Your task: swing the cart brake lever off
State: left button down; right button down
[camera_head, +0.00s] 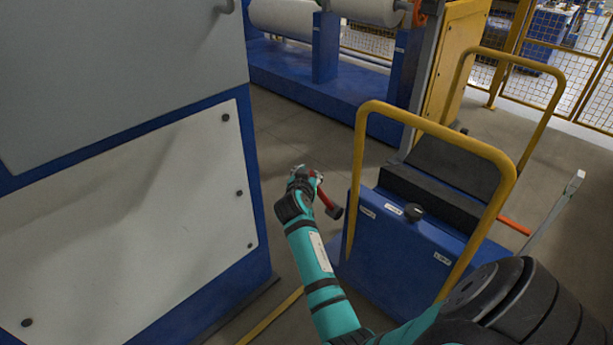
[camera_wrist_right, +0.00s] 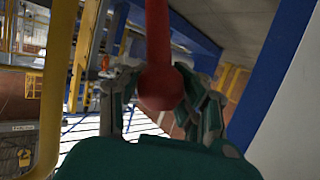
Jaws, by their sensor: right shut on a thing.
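The brake lever (camera_head: 328,201) is a red bar with a dark base, at the left side of the blue cart (camera_head: 400,250) in the head view. It slants up and left from that base. My right gripper (camera_head: 306,175) is at the lever's upper end and is shut on it. In the right wrist view the red lever (camera_wrist_right: 163,40) runs down from the top edge to a round red knob, between the two fingers of my right gripper (camera_wrist_right: 160,88). The exact finger contact is hard to see. My left gripper is not in view.
A grey and blue cabinet (camera_head: 130,200) stands close on the left. White rollers (camera_head: 285,18) on a blue frame are behind.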

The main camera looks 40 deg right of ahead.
jog(key=shift+s+d+r, duration=0.1)
jog(key=shift+d+r, duration=0.1)
jog(key=shift+r, duration=0.05)
jog(key=c, duration=1.3)
grip_release()
jog(key=shift+s, duration=0.1)
jog(key=shift+c, duration=0.2)
jog(key=o, duration=0.5)
jog(key=shift+s+r, duration=0.2)
jog(key=shift+s, duration=0.05)
jog(key=shift+c, duration=0.2)
jog(key=shift+o, duration=0.4)
jog(key=shift+a+f, duration=0.1)
jog(key=shift+w, duration=0.1)
jog(key=shift+a, duration=0.1)
jog(key=shift+s+a, duration=0.25)
jog(key=shift+a, duration=0.05)
jog(key=v, duration=0.6)
jog(key=shift+s+a, duration=0.15)
jog(key=shift+s, duration=0.05)
